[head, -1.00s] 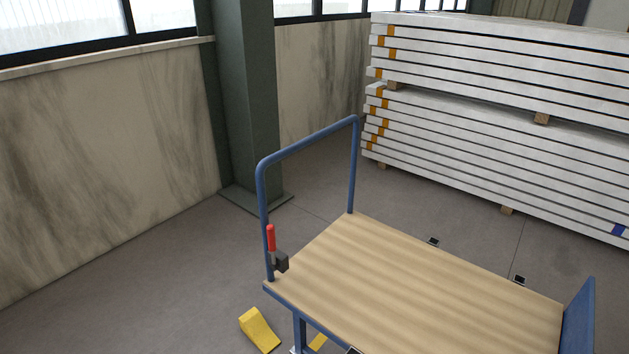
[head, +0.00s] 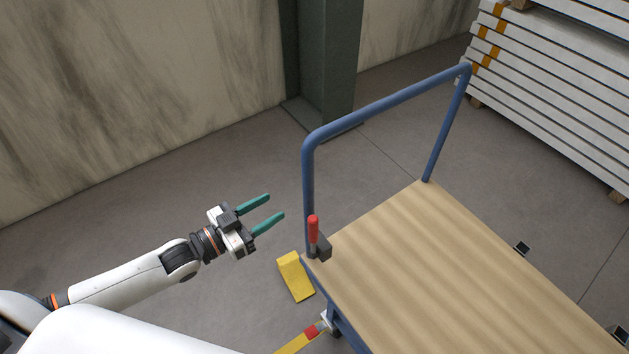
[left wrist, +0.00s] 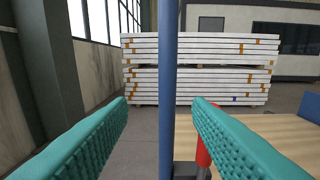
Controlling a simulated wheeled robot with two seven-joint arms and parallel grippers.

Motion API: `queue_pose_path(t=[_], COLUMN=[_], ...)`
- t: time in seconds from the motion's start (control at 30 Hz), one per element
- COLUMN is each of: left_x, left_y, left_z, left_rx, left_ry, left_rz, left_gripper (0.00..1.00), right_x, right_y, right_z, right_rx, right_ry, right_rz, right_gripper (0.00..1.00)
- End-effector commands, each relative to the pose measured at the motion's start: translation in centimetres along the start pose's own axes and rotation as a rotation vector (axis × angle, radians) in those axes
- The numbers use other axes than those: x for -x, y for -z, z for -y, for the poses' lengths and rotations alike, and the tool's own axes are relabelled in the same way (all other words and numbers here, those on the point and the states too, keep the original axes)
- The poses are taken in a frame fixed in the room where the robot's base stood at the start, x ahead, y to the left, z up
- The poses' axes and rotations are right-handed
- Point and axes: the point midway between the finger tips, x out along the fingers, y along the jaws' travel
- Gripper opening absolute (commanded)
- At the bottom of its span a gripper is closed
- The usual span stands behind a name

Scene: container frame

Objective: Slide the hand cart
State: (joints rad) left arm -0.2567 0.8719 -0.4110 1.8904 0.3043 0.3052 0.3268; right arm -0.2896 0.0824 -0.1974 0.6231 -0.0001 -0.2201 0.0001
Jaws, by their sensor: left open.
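A red-handled lever (head: 313,230) sits at the foot of the handle's left post. My left gripper (head: 276,206) has teal fingers and is open and empty, to the left of that post and apart from it. In the left wrist view the blue post (left wrist: 168,90) stands upright ahead, between the two open fingers (left wrist: 160,103), with the red lever (left wrist: 202,150) partly behind the right finger. My right gripper is not in view.
A dark green column (head: 325,60) and marbled wall stand behind. Stacked white panels (head: 560,85) are at the upper right.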

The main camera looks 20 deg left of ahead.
Motion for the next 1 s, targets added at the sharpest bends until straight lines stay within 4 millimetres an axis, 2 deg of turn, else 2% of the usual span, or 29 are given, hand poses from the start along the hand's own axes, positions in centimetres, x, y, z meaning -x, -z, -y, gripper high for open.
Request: queue_pose_path(t=[0.1,0.27,0.5,0.7,0.83,1.0], left_x=[-0.5,-2.5,-7.3,-10.5,-11.7,-12.1], left_y=[-1.3,-1.6,-1.7,-1.6,-1.6,-1.6], left_z=[0.8,0.8,0.9,1.0,1.0,1.1], left_rx=[0.004,0.004,0.004,0.004,0.003,0.003], left_ry=[0.028,0.027,0.026,0.025,0.026,0.027], left_rz=[0.024,0.029,0.029,0.026,0.025,0.023], left_gripper=[0.45,0.45,0.45,0.45,0.45,0.45], right_x=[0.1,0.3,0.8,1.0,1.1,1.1], right_y=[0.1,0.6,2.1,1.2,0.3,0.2], right_z=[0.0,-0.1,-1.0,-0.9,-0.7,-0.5], right_rx=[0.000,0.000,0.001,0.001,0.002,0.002], right_ry=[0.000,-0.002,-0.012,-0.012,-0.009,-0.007], right_rz=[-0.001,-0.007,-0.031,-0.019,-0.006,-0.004], right_gripper=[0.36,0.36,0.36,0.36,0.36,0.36])
